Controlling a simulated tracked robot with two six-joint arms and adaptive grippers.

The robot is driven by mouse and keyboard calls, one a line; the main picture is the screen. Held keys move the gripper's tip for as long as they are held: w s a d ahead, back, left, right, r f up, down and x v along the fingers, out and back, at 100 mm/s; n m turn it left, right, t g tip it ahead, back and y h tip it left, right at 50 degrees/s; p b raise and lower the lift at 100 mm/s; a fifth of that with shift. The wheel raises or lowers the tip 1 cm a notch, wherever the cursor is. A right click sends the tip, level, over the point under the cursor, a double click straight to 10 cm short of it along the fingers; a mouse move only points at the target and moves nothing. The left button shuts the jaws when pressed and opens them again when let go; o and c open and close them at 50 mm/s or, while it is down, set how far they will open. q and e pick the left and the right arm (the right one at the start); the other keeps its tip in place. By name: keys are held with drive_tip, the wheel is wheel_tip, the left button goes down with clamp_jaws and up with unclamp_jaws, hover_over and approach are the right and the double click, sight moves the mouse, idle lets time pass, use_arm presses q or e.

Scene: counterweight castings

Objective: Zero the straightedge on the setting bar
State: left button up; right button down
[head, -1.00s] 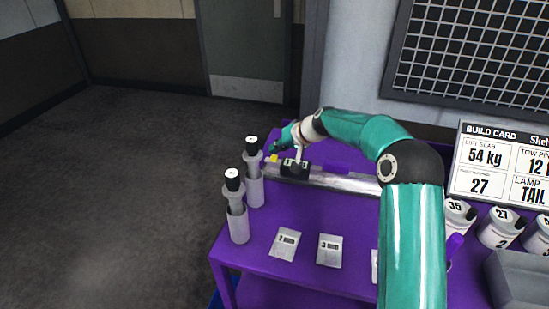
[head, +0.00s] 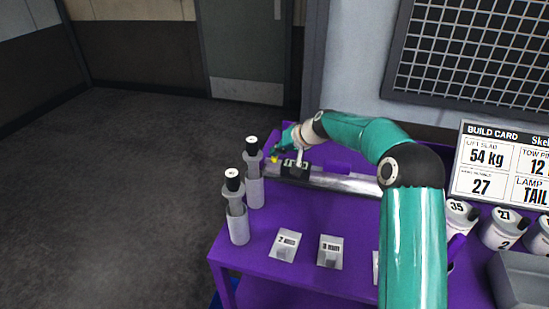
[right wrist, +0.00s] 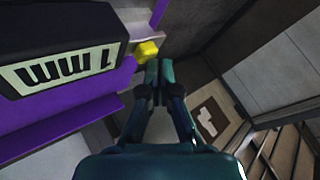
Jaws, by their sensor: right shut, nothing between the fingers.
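A long silver bar (head: 338,181) lies along the back of the purple table; I cannot tell whether it is the straightedge or the setting bar. A black unit (head: 295,168) sits at its left end. In the right wrist view this unit (right wrist: 60,42) has a pale panel that appears upside down and reads "1 mm". A yellow knob (right wrist: 148,51) is beside it, also visible in the head view (head: 274,159). My right gripper (right wrist: 158,68) is shut and empty, its fingertips close by the knob; contact is unclear. In the head view, the gripper (head: 276,151) is small. My left gripper is out of view.
Two grey posts with black tops (head: 252,178) (head: 236,210) stand at the table's left edge. Flat pieces marked "2 mm" (head: 286,246) and "3 mm" (head: 330,252) lie in front. Numbered canisters (head: 500,231), a grey bin (head: 520,285) and a build card (head: 500,165) are right.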

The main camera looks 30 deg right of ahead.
drive_tip(key=shift+f, duration=0.25)
drive_tip(key=shift+r, duration=0.1)
idle(0.4)
drive_tip(key=shift+r+p, duration=0.35)
drive_tip(key=shift+r, duration=0.45)
drive_tip(key=shift+r, duration=0.1)
drive_tip(key=shift+r+p, duration=1.8)
drive_tip(key=shift+r, duration=0.6)
